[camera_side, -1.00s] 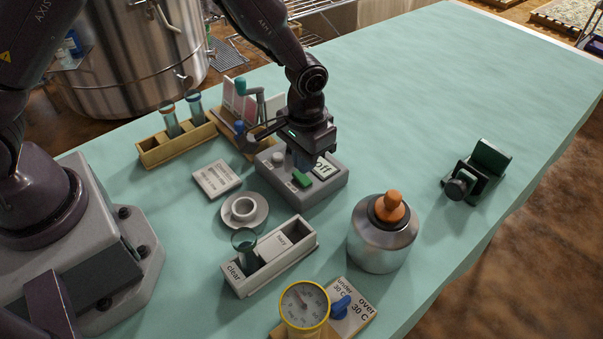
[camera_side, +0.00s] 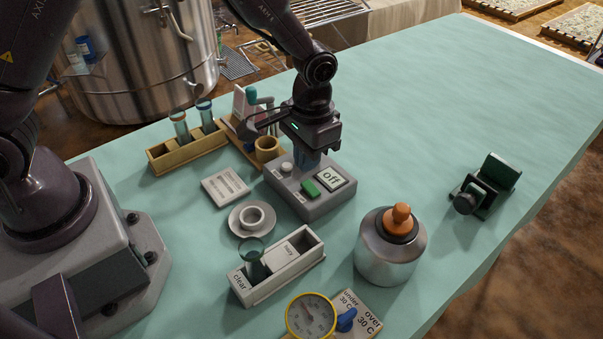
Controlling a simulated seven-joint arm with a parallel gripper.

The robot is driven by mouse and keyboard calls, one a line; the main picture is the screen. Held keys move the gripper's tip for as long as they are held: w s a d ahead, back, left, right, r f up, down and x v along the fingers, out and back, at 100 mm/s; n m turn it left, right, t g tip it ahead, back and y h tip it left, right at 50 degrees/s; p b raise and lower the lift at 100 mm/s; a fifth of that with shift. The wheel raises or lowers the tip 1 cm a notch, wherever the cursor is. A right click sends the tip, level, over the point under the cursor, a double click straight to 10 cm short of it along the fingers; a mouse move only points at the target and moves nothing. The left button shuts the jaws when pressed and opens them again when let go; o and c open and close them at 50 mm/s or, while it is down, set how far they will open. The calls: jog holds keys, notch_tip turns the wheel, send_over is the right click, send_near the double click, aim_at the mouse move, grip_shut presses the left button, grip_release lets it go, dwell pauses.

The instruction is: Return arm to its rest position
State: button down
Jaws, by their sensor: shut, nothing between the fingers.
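My gripper (camera_side: 307,164) points down above the back part of the grey switch box (camera_side: 318,205). Its fingers are shut with nothing between them. The fingertips are close over the box top; I cannot tell the exact gap. The box carries a white knob, a green button and a plate reading "off" (camera_side: 331,178). My arm reaches in from the top of the view.
Left of the box are a wooden rack (camera_side: 187,150) with two tubes, a white card (camera_side: 225,186) and a cup on a saucer (camera_side: 233,220). In front are a labelled tray (camera_side: 285,282), metal jar (camera_side: 389,255) and dial (camera_side: 311,315). The table's far right is clear.

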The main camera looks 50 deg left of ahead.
jog(key=s+a+r+t, duration=0.3)
jog(key=s+a+r, duration=0.2)
jog(key=s+r, duration=0.4)
jog(key=s+a+r+t, duration=0.3)
jog(key=s+a+r, duration=0.2)
jog(key=s+r, duration=0.4)
notch_tip(320, 180, up, 5)
jog(key=shift+n, duration=0.3)
